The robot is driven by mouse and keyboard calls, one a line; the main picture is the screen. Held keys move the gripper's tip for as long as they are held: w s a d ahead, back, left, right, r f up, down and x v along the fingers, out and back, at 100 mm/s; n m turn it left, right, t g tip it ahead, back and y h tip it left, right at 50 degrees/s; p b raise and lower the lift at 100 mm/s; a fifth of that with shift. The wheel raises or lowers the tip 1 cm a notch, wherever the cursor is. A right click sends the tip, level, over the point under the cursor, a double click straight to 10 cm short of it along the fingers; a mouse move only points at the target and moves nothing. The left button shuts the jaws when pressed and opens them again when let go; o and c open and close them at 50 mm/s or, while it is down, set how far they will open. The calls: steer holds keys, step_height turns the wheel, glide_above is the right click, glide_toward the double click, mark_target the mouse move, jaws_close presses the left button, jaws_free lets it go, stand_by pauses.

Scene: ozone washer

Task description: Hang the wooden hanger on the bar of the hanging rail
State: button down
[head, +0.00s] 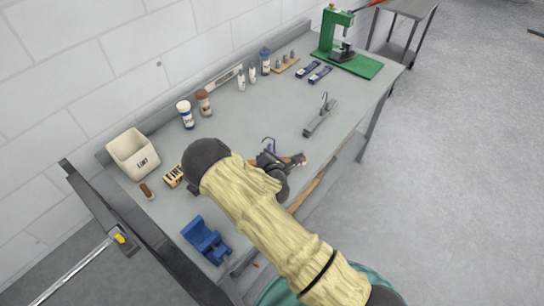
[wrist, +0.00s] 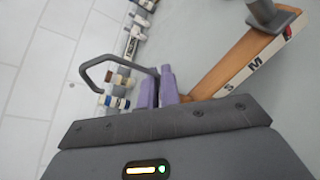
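The wooden hanger (wrist: 232,68) is brown with a pale strip lettered S and M, a grey clip piece (wrist: 268,18) and a dark hook (wrist: 92,68). My gripper (wrist: 158,84) has its purple fingers close together around the hanger near the foot of the hook. In the head view my gripper (head: 270,160) is low over the near part of the table, and the hanger's end (head: 299,159) shows to its right. A metal bar (head: 75,268) with a yellow end piece, at lower left, looks like the rail's bar.
The grey table (head: 240,120) holds a white bin (head: 133,153), a blue holder (head: 206,240), bottles along the wall, a second, grey hanger-like piece (head: 320,117) and a green press (head: 345,55). A dark frame (head: 140,235) stands at the table's left end.

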steer(key=shift+f+p, duration=0.5)
steer(key=shift+f, duration=1.2)
steer(key=shift+f, duration=0.2)
steer(key=c, duration=1.6)
jaws_free()
steer(key=shift+r, duration=0.2)
steer(key=shift+s+b, duration=0.3)
steer(key=shift+s, duration=0.25)
steer(key=b+v, duration=0.3)
steer(key=v, duration=0.8)
steer(key=shift+r, duration=0.15)
